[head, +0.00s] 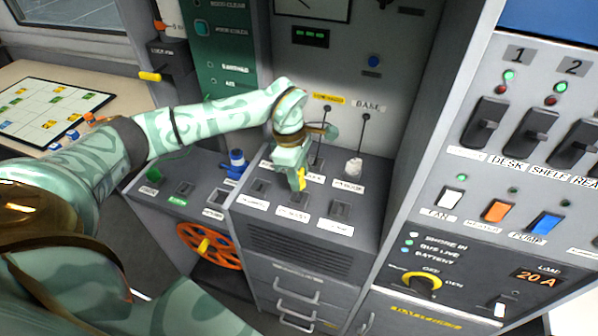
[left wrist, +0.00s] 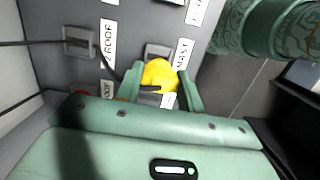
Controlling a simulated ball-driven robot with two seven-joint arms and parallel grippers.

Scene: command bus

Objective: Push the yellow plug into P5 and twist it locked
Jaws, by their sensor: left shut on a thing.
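My left gripper (head: 296,178) is over the dark sloped socket panel (head: 370,215), pointing down, and is shut on the yellow plug (head: 301,181). In the left wrist view, the yellow plug (left wrist: 158,75) sits between the green fingers (left wrist: 160,88), with a dark cable running off to the left. A grey socket (left wrist: 157,50) shows right beside the plug, near a label reading MAST (left wrist: 182,54). Whether the plug touches or enters a socket is hidden. I cannot read any P5 mark. My right gripper is not in view.
Empty sockets (head: 341,208) lie around the gripper. A blue plug (head: 237,160) and an orange wheel (head: 208,246) are to the left. A switch cabinet (head: 470,190) rises on the right.

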